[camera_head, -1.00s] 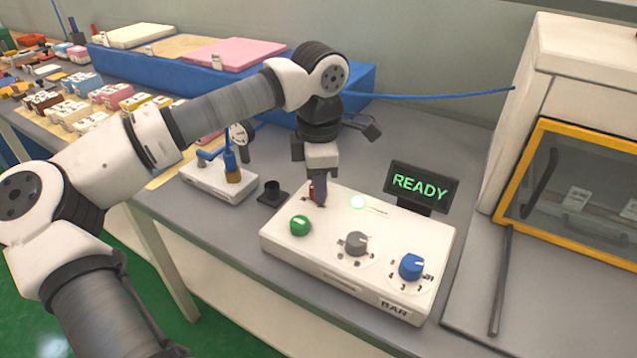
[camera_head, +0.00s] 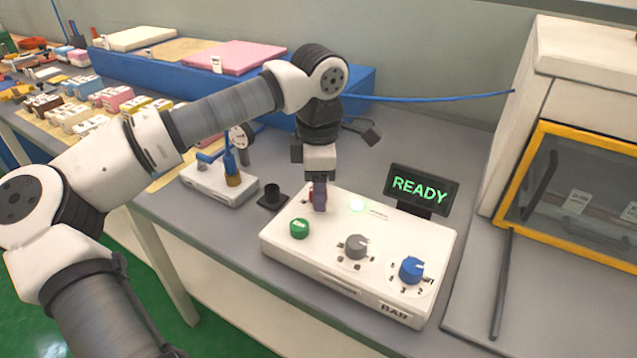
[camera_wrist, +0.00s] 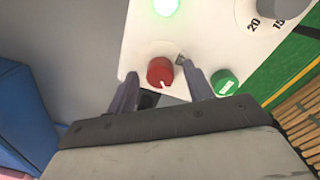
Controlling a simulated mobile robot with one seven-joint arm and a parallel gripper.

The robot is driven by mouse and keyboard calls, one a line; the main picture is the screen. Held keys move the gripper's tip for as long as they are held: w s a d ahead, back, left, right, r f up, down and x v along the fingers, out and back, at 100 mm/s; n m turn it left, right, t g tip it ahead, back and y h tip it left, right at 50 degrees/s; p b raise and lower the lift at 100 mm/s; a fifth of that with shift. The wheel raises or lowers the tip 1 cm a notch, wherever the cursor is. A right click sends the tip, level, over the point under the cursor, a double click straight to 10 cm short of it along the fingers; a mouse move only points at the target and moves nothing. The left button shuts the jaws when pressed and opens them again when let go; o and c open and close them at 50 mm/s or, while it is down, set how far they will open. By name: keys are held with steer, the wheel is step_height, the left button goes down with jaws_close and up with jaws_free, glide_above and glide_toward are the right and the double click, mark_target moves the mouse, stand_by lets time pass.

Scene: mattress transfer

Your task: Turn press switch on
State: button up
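The white control box (camera_head: 330,262) has a red knob (camera_wrist: 160,71) with a white pointer mark, a green knob (camera_head: 299,228), a grey dial (camera_head: 356,246) and a blue dial (camera_head: 411,269). Which of them is the press switch I cannot tell from a readable label. My gripper (camera_head: 319,200) points down over the box's back left corner. In the wrist view its two fingers are apart on either side of the red knob, with gaps showing. In the head view the fingers mostly hide that knob. A small lamp (camera_head: 357,206) glows green.
A display (camera_head: 421,189) behind the box reads READY. A white cabinet with a yellow-framed window (camera_head: 575,190) stands at right. A small white fixture (camera_head: 218,183) and a black holder (camera_head: 272,196) sit left of the box. A blue platform (camera_head: 235,85) carries foam pads.

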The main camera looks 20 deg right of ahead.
step_height(320, 180, up, 14)
steer(key=shift+s, duration=0.3)
steer(key=shift+a+f, duration=0.1)
steer(key=shift+f, duration=0.05)
stand_by(0.4)
